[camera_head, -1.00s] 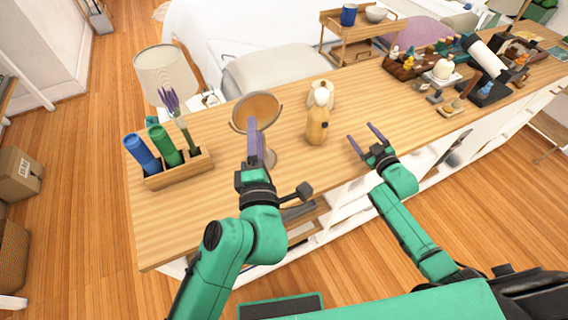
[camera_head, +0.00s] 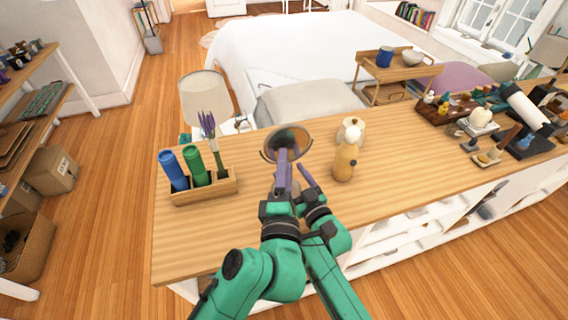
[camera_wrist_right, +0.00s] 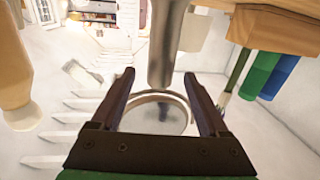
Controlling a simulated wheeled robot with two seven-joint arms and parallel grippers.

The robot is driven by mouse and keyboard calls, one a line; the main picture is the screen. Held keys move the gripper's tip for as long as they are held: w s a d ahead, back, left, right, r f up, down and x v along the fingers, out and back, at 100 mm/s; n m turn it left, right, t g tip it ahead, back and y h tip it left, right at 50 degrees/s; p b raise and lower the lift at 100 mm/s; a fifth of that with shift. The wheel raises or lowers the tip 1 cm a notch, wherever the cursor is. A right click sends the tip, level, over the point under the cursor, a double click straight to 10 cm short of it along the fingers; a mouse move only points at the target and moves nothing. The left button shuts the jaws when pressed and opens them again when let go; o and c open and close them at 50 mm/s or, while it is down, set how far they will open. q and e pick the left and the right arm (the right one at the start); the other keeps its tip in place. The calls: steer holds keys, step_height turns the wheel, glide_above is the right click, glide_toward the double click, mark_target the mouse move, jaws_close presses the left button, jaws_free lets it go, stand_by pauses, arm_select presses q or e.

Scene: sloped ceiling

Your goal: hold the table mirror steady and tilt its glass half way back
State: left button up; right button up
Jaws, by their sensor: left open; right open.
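The table mirror (camera_head: 272,147) is round with a thin rim and stands on the wooden counter. Its glass shows a dark reflection in the head view. My left gripper (camera_head: 283,158) is in front of the lower glass, its purple fingers overlapping it; contact cannot be told. My right gripper (camera_head: 305,174) is open just right of the left one, near the stand. In the right wrist view the mirror's round glass (camera_wrist_right: 158,118) and its grey post (camera_wrist_right: 168,45) appear between the two open fingers (camera_wrist_right: 160,76). The base is hidden behind my grippers in the head view.
A wooden holder (camera_head: 205,190) with blue and green cylinders and lavender stands left of the mirror. A wooden bottle-like figure (camera_head: 344,162) stands close on the right, with a pale object (camera_head: 352,128) behind it.

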steer(key=x, duration=0.6)
steer(key=shift+w, duration=0.1)
jaws_close()
